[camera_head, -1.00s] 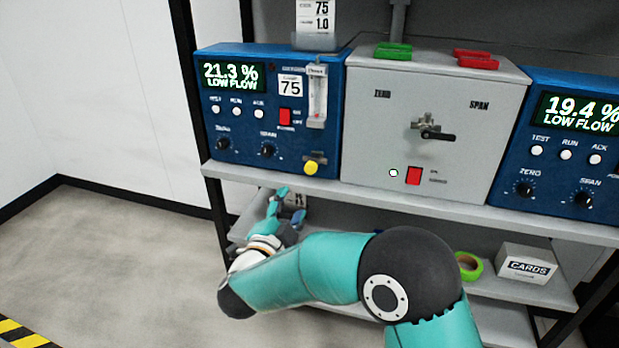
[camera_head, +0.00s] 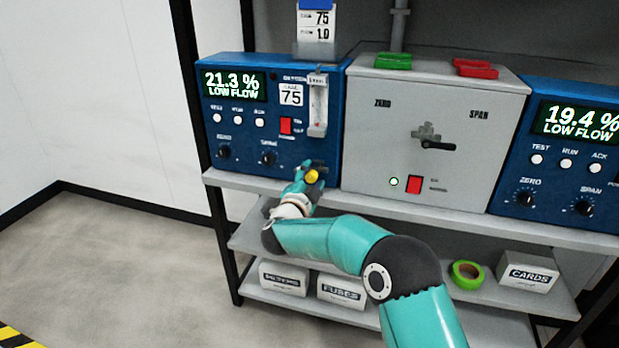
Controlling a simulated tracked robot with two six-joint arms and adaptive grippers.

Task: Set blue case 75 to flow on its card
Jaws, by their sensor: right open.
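Blue case 75 (camera_head: 215,160) stands at the left of the upper shelf. Its display (camera_head: 233,86) reads 21.3 % LOW FLOW. A clear flow tube (camera_head: 318,104) is on its front right, too small to read its level. Its card (camera_head: 317,24) stands above the case and shows 75 and 1.0. A yellow knob (camera_head: 312,177) sits low on the front, below the tube. My right gripper (camera_head: 307,176) is open at the yellow knob, its fingers around or beside it; I cannot tell if they touch. My left gripper is not in view.
A grey box (camera_head: 460,120) with a black-handled valve (camera_head: 437,145) stands right of the case. A second blue case (camera_head: 560,185) is at far right. Green tape (camera_head: 467,273) and white boxes, including one marked CARDS (camera_head: 527,272), are on the lower shelves.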

